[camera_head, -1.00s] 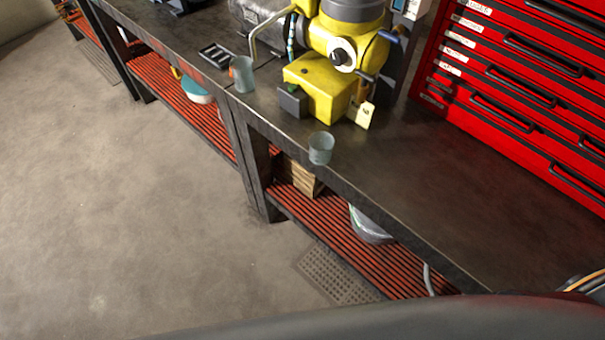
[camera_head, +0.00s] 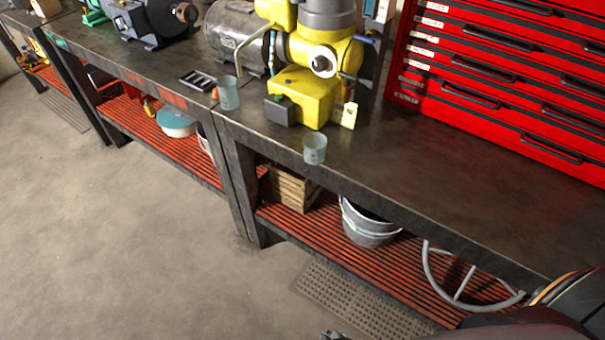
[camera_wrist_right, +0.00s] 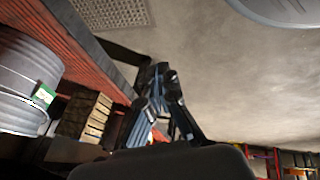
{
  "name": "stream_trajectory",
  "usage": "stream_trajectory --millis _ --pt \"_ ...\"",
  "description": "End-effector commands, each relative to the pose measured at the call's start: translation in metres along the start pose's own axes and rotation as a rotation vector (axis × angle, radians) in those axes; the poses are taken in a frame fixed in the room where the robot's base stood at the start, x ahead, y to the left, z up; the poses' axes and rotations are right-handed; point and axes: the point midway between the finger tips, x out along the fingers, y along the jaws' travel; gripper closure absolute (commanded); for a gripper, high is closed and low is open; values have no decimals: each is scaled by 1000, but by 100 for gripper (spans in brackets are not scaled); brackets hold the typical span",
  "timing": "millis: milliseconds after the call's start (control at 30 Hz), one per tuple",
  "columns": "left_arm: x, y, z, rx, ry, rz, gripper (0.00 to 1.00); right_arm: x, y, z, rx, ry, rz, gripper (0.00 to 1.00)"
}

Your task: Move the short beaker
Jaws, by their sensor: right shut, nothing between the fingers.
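The short beaker (camera_head: 315,149) is a pale, translucent cup standing upright near the front edge of the dark workbench (camera_head: 440,185) in the head view. A taller beaker (camera_head: 228,93) of the same look stands further left, also near the front edge. My right gripper (camera_wrist_right: 158,92) shows in the wrist view, shut and empty, below bench height beside the lower shelf and well away from both beakers. Neither beaker shows in the wrist view. My left gripper is not in view.
A yellow machine (camera_head: 305,95) with a tag stands behind the beakers. A red tool chest (camera_head: 500,80) stands at the back right. The bench right of the short beaker is clear. A crate (camera_head: 290,188) and a metal bucket (camera_head: 368,222) sit on the red slatted shelf below.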

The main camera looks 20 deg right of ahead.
Motion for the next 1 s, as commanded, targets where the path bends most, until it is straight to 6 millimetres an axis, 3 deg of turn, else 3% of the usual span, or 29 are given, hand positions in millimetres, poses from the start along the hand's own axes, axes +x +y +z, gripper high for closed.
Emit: stream_trajectory --millis 167,267,400,500,600,733,833,1000 --pt "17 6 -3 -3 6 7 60 -11 34 -74 -175 115 139 100" --pt "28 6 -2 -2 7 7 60 -33 66 -129 -300 186 278 100" --pt "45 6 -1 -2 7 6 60 -94 124 -204 -461 257 547 100" --pt "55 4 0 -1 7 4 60 -149 163 -241 -537 267 745 100" --pt "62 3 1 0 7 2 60 -200 195 -261 -577 252 913 100" --pt "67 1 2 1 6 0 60 -248 221 -271 -596 222 1055 100" --pt "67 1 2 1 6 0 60 -265 230 -274 -603 208 1103 100" --pt "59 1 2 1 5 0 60 -265 243 -282 -606 204 1116 100"
